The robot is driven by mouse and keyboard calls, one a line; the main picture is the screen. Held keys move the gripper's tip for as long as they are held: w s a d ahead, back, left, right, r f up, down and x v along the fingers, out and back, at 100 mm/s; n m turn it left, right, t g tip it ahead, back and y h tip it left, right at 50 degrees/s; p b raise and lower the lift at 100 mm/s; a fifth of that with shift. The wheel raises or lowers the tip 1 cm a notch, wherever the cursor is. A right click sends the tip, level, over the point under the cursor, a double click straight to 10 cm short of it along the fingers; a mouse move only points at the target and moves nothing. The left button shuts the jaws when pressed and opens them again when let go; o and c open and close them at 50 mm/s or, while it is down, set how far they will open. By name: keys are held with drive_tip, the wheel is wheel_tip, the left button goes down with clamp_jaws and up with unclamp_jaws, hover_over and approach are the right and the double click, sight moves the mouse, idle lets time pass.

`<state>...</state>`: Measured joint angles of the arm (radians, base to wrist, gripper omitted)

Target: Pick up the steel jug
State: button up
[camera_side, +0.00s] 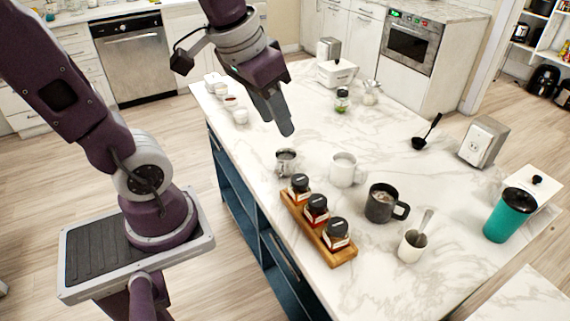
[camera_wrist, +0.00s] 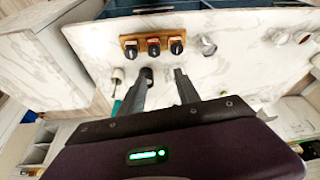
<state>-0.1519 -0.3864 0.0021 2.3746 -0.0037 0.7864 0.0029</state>
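The steel jug (camera_side: 286,162) is a small shiny metal vessel standing upright on the marble counter, just behind the spice rack. It also shows in the wrist view (camera_wrist: 208,45), right of the rack. My gripper (camera_side: 286,130) hangs above the counter; in the side view its fingertips are just above the jug's image, apart from it. In the wrist view my gripper (camera_wrist: 163,75) has its two fingers spread with nothing held between them. The jug lies beyond and to the right of the right fingertip there. I cannot make out the jug's handle clearly.
Small white bowls (camera_side: 240,116) sit at the left edge.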

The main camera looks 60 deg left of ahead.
drive_tip(key=w+a+f+n+g, duration=0.2)
drive_tip(key=w+a+f, duration=0.5)
drive_tip(key=w+a, duration=0.1)
drive_tip(key=n+g, duration=0.2)
drive_tip(key=n, duration=0.1)
hover_over(278, 164)
drive_tip(key=shift+h, duration=0.3)
drive_tip(key=f, duration=1.5)
drive_tip(key=shift+w+d, duration=0.15)
drive_tip(key=shift+w, duration=0.25)
drive_tip(key=f, duration=0.6)
drive_tip(key=shift+s+a+f, duration=0.2)
drive_tip(key=shift+s+f, duration=0.1)
drive_tip(key=shift+f, duration=0.45)
clamp_jaws()
